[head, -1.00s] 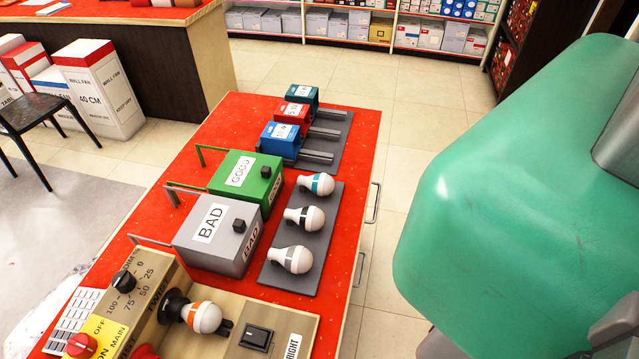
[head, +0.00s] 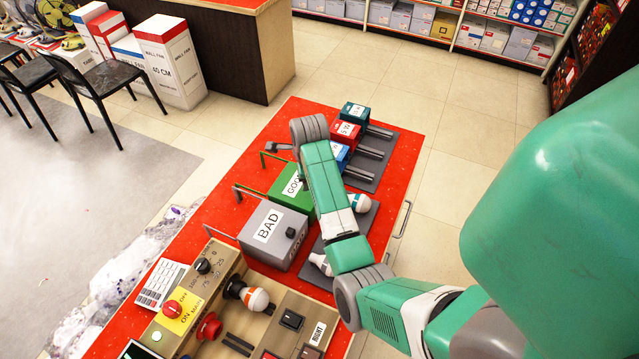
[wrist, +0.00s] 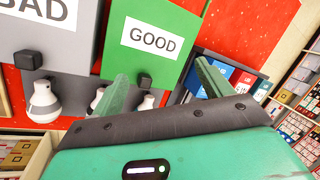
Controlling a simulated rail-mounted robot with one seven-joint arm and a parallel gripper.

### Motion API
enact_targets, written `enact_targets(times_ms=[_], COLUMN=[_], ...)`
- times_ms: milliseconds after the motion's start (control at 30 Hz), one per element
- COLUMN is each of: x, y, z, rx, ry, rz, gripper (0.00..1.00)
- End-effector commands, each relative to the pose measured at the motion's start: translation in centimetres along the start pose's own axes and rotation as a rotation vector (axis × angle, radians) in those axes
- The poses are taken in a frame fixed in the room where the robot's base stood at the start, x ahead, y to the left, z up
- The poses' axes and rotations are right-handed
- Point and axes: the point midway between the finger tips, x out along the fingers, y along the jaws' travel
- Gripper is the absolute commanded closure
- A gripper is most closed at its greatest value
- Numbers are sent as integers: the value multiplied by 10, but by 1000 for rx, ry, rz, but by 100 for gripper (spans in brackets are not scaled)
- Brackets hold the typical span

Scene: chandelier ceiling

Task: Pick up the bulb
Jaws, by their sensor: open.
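White bulbs sit on a grey tray (head: 308,284) beside the boxes. One bulb with a teal band (head: 360,203) shows to the right of my arm, and another (head: 320,264) to its left; my arm hides the middle of the tray. A bulb with an orange band (head: 256,300) sits in the tester's dark socket. In the wrist view, one bulb (wrist: 45,104) is clear at the left, a second (wrist: 97,101) is partly hidden by a finger, and a third (wrist: 147,102) shows between the fingers. My gripper (wrist: 163,88) is open and empty, its fingers apart.
The grey BAD box (head: 275,236) and green GOOD box (head: 289,188) stand left of the tray. Blue, red and teal boxes (head: 347,133) stand behind. The tester panel (head: 222,325) is in front. The red tabletop's far left (head: 300,118) has bare room.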

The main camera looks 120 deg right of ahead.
Motion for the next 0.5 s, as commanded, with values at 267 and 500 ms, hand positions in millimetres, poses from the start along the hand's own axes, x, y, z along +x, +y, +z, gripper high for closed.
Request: enact_targets(times_ms=[267, 500], x=[14, 27], y=[52, 59], z=[-153, -157], rx=[577, 596], ry=[144, 148], rz=[292, 300], gripper=[22, 22])
